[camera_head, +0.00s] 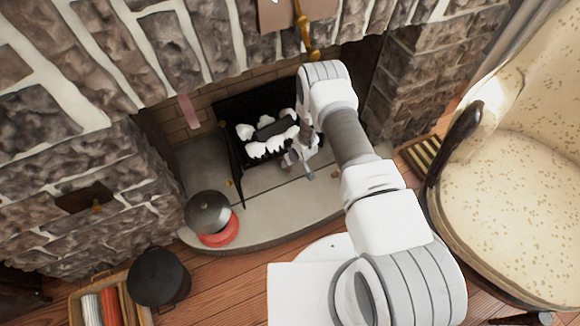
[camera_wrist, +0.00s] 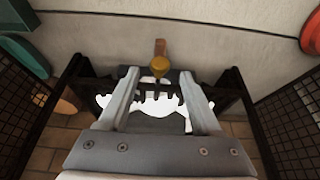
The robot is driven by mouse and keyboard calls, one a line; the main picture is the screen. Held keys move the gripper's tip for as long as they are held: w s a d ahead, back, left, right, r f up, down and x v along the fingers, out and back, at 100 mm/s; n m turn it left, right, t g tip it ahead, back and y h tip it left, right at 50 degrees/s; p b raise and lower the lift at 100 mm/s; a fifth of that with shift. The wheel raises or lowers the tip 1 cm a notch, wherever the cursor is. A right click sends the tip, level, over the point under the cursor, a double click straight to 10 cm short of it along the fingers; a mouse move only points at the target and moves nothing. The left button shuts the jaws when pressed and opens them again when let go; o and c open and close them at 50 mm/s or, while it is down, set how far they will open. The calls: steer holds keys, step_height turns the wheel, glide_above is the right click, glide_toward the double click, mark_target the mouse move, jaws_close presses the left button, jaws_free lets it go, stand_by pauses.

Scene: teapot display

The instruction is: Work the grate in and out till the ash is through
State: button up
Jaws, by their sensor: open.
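The black fire grate (camera_head: 240,115) sits in the fireplace opening, with white lumps (camera_head: 265,148) and a dark log-like piece on it. My gripper (camera_head: 302,158) is at the grate's front right in the head view. In the wrist view my gripper (camera_wrist: 159,75) is open, its two pale fingers reaching toward the dark grate bar (camera_wrist: 225,85). A brass knob (camera_wrist: 160,66) with a brown handle end lies between or just past the fingertips; I cannot tell whether they touch it. White material shows between and beside the fingers. How far the ash has fallen is hidden.
Black mesh panels (camera_wrist: 22,110) flank the gripper in the wrist view. A grey lidded pot (camera_head: 208,213) with a red base (camera_head: 220,236) stands on the hearth (camera_head: 270,222). A black bucket (camera_head: 158,276) stands on the floor. A cream armchair (camera_head: 515,170) is close on the right.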

steer(key=b+x, duration=0.1)
steer(key=x, duration=0.2)
steer(key=shift+w+f, duration=0.2)
steer(key=shift+f, duration=0.15)
jaws_close()
stand_by(1.2)
